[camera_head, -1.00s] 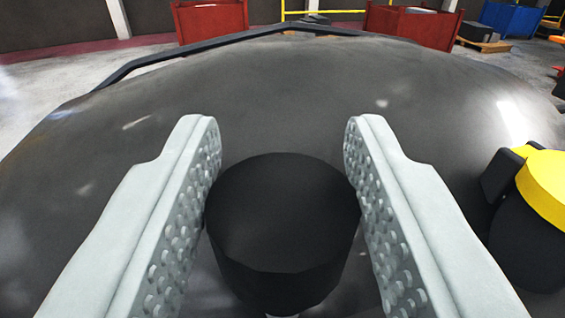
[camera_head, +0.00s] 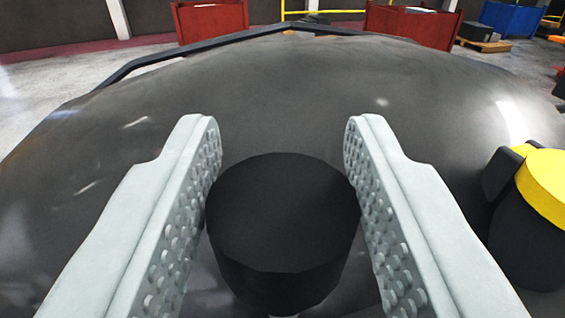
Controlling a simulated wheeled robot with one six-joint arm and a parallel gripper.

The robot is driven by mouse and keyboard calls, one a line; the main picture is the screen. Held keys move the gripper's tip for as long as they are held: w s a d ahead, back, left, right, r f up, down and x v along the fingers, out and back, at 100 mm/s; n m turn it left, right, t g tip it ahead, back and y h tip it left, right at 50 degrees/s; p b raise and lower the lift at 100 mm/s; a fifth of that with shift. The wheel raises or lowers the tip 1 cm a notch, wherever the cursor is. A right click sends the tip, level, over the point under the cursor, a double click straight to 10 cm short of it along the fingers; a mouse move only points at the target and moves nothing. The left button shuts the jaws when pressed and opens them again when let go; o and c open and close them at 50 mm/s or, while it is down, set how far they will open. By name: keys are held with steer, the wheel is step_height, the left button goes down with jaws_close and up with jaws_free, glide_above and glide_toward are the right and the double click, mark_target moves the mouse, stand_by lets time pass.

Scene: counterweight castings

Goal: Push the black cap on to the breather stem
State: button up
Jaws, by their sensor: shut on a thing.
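The black cap (camera_head: 283,220) is a short dark cylinder in the lower middle of the head camera view. My gripper (camera_head: 283,150) has its two pale, studded fingers on either side of the cap and is shut on it. The cap looks upright, with its flat top facing up. A small light bit of what may be the breather stem (camera_head: 283,316) shows just under the cap at the bottom edge. The rest of the stem is hidden, so I cannot tell how far the cap sits on it.
A large, dark, glossy domed casting (camera_head: 290,90) fills the view below and beyond the gripper. A black part with a yellow top (camera_head: 547,180) stands close on the right. Red bins (camera_head: 210,20) and a blue bin (camera_head: 512,18) are far behind on the floor.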

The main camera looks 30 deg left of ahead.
steer(key=shift+f, duration=1.4)
stand_by(0.4)
steer(key=o, duration=0.9)
steer(key=v, duration=1.7)
steer(key=shift+s+d, duration=0.15)
steer(key=shift+s, duration=0.05)
steer(key=s+d+f+m+t+h, duration=0.1)
steer(key=s+d+f+m+h, duration=0.3)
steer(key=d, duration=0.6)
steer(key=s+d+f+n+t+h, duration=0.1)
steer(key=s+d+f, duration=0.1)
steer(key=s+d, duration=0.65)
steer(key=s+d+f+m+h, duration=0.2)
steer(key=s+d, duration=0.2)
steer(key=d, duration=0.8)
steer(key=s+d+f+h, duration=0.1)
steer(key=s+d+f, duration=0.1)
steer(key=s+d+f+m+h, duration=0.1)
steer(key=s+d+f, duration=0.1)
steer(key=s, duration=0.1)
steer(key=s+d+f+h, duration=0.1)
steer(key=s+d+f, duration=0.1)
steer(key=shift+s+d+f+m, duration=0.1)
steer(key=shift+s+f+m, duration=0.1)
steer(key=shift+f+m, duration=0.2)
